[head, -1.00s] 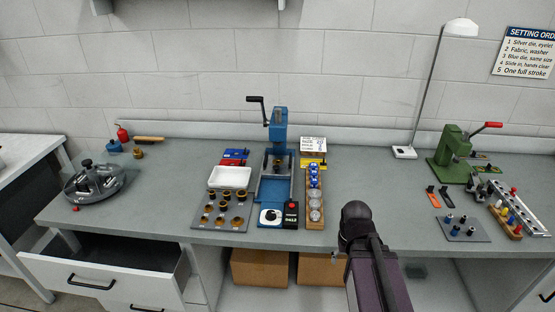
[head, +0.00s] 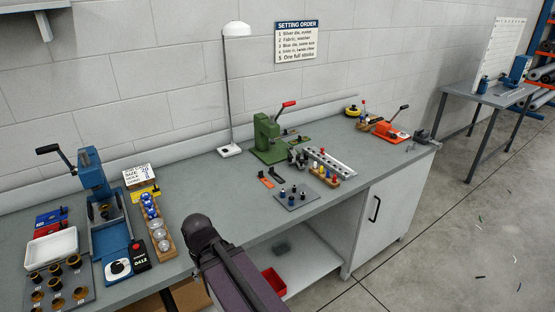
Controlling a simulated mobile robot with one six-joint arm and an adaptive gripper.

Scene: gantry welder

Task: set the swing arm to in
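I cannot tell which part in view, if any, is the swing arm. A blue bench press (head: 104,205) with a black side handle stands at the left of the bench. A green press (head: 268,140) with a red-tipped lever stands at mid-bench. An orange device (head: 390,132) with a dark-knobbed lever sits near the bench's right end. My purple arm rises at the bottom, in front of the bench's front edge. My gripper is not visible.
The grey bench (head: 240,190) has bare top between the two presses. A white lamp (head: 236,30) stands at the back. A cabinet door (head: 385,215) is below the right end. Open floor (head: 450,240) lies right, with another table (head: 495,97) beyond.

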